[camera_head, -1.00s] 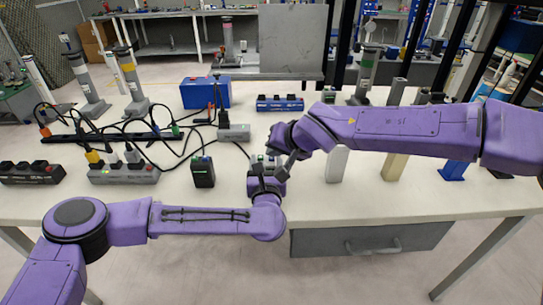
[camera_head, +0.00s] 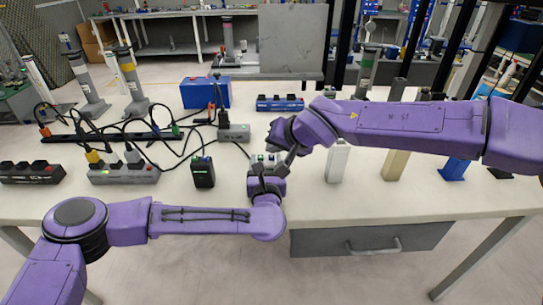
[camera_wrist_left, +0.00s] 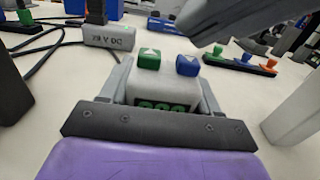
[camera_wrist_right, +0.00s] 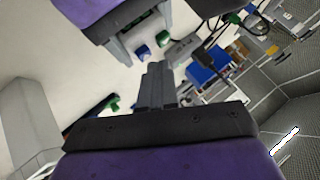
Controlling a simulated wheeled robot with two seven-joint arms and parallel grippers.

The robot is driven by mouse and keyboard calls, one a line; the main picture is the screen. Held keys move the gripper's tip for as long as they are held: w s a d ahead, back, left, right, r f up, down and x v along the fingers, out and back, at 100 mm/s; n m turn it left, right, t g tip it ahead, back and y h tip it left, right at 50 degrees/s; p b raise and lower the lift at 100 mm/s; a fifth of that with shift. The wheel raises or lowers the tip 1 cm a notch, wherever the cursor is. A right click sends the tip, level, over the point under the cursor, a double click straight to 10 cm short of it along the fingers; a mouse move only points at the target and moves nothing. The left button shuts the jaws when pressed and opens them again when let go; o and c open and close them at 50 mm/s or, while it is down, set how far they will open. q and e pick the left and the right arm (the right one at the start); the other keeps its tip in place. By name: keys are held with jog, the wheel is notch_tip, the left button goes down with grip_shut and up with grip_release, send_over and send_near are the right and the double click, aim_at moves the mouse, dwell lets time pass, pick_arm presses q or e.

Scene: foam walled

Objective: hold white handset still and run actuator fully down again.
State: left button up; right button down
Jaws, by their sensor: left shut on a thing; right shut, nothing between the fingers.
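The white handset (camera_wrist_left: 160,85) has a green up-arrow button (camera_wrist_left: 149,58) and a blue down-arrow button (camera_wrist_left: 187,65). My left gripper (camera_head: 266,170) is shut on its sides and holds it above the table's front part. In the head view the handset is mostly hidden by my grippers. My right gripper (camera_wrist_right: 155,85) is shut and empty. Its fingertips are close to the handset's button face, seemingly apart from the blue button (camera_wrist_right: 141,51). Several upright columns stand on the table, including a yellow-banded one (camera_head: 129,72); I cannot tell which is the handset's actuator.
A grey power box (camera_head: 235,132) with cables lies behind the handset. A black box (camera_head: 203,172) stands left of my left gripper. Power strips (camera_head: 125,174) lie farther left. A white upright block (camera_head: 338,162) and a beige one (camera_head: 395,165) stand under my right arm.

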aim_at(274, 158)
jog(key=shift+r, duration=0.35)
jog(key=shift+r, duration=0.1)
jog(key=shift+r, duration=2.4)
pick_arm(q)
jog(key=o, duration=1.2)
